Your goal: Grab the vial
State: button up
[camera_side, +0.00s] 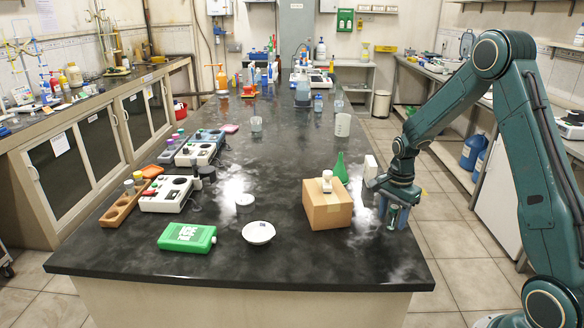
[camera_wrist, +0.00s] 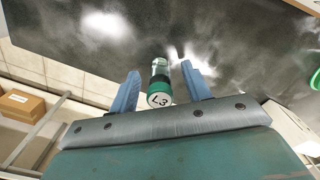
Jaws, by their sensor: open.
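The vial (camera_wrist: 159,84) shows in the wrist view as a small clear bottle with a green band and a white cap marked "L3". It stands between the two blue fingers of my gripper (camera_wrist: 160,70), with a visible gap on each side. In the side view my gripper (camera_side: 392,212) points down at the right edge of the dark bench, and a bit of green from the vial (camera_side: 393,217) shows between the fingers. My gripper is open. The fingers hide most of the vial in the side view.
A cardboard box (camera_side: 327,208) with a small white-capped bottle (camera_side: 327,182) on it stands left of my gripper. A white bowl (camera_side: 258,232) and green ice pack (camera_side: 187,237) lie farther left. The bench's right edge is close.

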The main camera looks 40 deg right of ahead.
jog(key=shift+f, duration=0.55)
grip_shut()
